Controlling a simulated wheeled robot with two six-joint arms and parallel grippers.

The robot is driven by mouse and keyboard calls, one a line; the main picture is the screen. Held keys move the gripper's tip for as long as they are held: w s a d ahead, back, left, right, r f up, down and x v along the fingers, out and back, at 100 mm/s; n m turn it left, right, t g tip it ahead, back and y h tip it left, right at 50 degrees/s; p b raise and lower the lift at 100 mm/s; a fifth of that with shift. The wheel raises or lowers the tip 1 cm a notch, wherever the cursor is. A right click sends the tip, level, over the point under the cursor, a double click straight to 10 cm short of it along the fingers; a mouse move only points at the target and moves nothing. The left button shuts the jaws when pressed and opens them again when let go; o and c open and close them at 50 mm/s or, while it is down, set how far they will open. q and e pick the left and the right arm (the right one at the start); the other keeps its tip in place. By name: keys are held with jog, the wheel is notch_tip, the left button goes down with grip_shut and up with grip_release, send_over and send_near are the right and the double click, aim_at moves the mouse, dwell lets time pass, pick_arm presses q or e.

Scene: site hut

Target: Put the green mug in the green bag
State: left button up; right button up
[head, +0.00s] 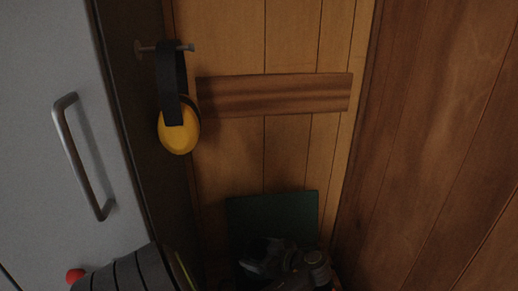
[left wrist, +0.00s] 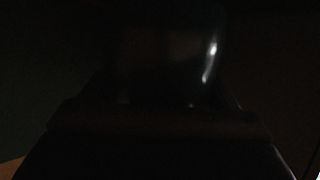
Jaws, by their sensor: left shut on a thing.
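A dark green upright panel, which looks like the green bag (head: 272,212), stands against the wooden wall at the bottom of the head view. Its lower part is hidden behind my left gripper (head: 262,258), which is in front of it. I cannot tell whether the gripper is inside the bag or only before it. The left wrist view is very dark. A rounded glossy thing with a bright highlight, likely the green mug (left wrist: 165,55), fills its upper middle. Its colour cannot be made out. My left gripper is shut on it. My right gripper is not in view.
A grey cabinet door (head: 60,190) with a bar handle (head: 85,160) stands at the left. Yellow ear defenders (head: 178,130) hang from a peg (head: 165,48). A wooden board (head: 275,94) is on the wall. A dark ribbed thing (head: 130,272) and a red knob (head: 75,276) show at bottom left.

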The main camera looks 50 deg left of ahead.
aim_at(255, 256)
pick_arm(q)
jog(key=shift+f, duration=1.25)
jog(key=shift+f, duration=0.1)
